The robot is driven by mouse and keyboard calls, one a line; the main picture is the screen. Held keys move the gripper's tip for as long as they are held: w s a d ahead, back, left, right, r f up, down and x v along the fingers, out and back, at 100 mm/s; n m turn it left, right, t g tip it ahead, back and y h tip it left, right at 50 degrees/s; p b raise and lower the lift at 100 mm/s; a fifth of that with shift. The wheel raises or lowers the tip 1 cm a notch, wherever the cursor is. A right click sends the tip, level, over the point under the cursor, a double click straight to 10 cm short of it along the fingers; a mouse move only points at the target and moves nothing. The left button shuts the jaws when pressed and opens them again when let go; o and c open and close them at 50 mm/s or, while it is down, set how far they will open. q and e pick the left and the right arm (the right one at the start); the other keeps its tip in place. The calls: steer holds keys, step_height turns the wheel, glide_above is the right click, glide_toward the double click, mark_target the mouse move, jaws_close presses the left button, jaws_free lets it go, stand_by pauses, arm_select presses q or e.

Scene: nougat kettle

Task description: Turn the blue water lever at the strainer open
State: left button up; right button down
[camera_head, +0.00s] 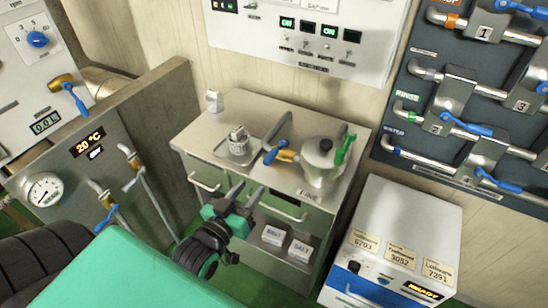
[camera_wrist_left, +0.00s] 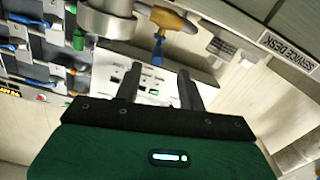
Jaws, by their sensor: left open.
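The steel strainer (camera_head: 322,165) stands on the service desk (camera_head: 215,145), with a green lever (camera_head: 345,150) on its right. A brass valve (camera_head: 287,155) sticks out to its left and carries the blue water lever (camera_head: 270,157). In the left wrist view, the blue lever (camera_wrist_left: 158,50) hangs from the brass valve (camera_wrist_left: 172,22) beside the strainer (camera_wrist_left: 108,22). My left gripper (camera_head: 246,193) is open and empty in front of the desk. In the left wrist view its two fingers (camera_wrist_left: 158,78) stand apart, with the lever beyond them and not touched. My right gripper is not in view.
A small container on a tray (camera_head: 238,145) stands left of the valve. Salt boxes (camera_head: 300,250) sit on the shelf below. A white box device (camera_head: 400,240) stands at right, under a pipe panel (camera_head: 470,110) with several blue levers. Gauges line the left.

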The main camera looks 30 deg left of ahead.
mark_target(275, 151)
arm_select(q)
steer(key=w, duration=0.4)
steer(key=w+r+p, duration=0.1)
steer(key=w, duration=0.3)
steer(key=w+p, duration=0.1)
steer(key=w, duration=0.3)
steer(key=shift+w+r, duration=0.15)
steer(key=shift+w, duration=0.55)
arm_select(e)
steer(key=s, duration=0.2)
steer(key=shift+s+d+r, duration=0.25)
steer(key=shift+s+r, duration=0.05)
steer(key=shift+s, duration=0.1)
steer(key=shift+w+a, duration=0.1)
arm_select(q)
jaws_close()
